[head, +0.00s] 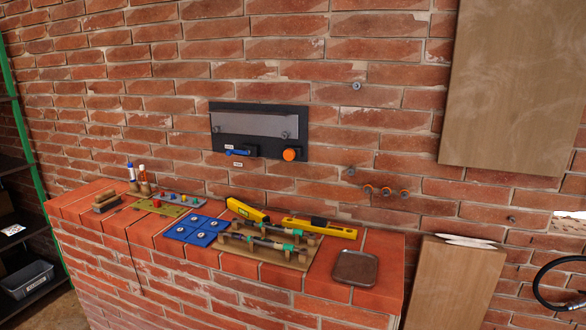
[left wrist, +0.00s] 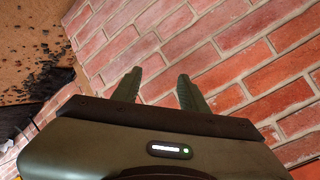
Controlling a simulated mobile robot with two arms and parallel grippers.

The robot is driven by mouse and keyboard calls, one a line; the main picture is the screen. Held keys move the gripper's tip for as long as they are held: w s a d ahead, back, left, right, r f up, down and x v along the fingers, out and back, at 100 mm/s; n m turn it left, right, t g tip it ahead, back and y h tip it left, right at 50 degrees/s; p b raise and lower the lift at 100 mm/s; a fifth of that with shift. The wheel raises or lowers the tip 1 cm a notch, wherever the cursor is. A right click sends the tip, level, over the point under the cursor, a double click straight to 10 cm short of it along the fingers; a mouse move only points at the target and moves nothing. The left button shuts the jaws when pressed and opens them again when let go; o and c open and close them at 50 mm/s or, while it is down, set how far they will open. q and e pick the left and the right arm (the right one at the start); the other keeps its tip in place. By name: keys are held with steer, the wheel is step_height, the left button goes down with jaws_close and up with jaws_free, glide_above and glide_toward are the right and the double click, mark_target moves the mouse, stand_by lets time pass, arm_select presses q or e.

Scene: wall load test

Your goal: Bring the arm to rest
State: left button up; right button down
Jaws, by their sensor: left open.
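My left gripper (left wrist: 160,90) shows in the left wrist view. Its two dark green fingers stand apart with nothing between them, and a brick wall (left wrist: 232,38) is behind them. Whether the fingers touch the wall cannot be told, but no contact shows. Neither gripper and no arm shows in the head view.
A brick ledge (head: 275,289) holds blue tiles (head: 196,229), yellow tools (head: 320,228), a wooden rack (head: 262,250) and a brown tray (head: 356,267). A black wall panel (head: 259,130) carries an orange knob (head: 291,154). Bolts stick out of the wall. A wooden board (head: 513,85) is at right.

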arm_select(q)
steer(key=s+a+f+n+g+y, duration=0.2)
steer(key=s+a+f+n+g, duration=0.15)
steer(key=s+f, duration=0.55)
steer(key=s+a+f+n+g+y, duration=0.25)
steer(key=s+a+f, duration=0.2)
steer(key=s, duration=0.85)
steer(key=s+a+f+n+g, duration=0.1)
steer(key=s+f+n+g, duration=0.1)
steer(key=s, duration=0.8)
steer(key=s+a+f+n+g, duration=0.1)
steer(key=s+f+n+g, duration=0.1)
steer(key=s, duration=0.9)
steer(key=shift+s+a+f+n+p, duration=0.3)
steer(key=shift+a+f+n, duration=0.05)
steer(key=shift+f+n, duration=0.4)
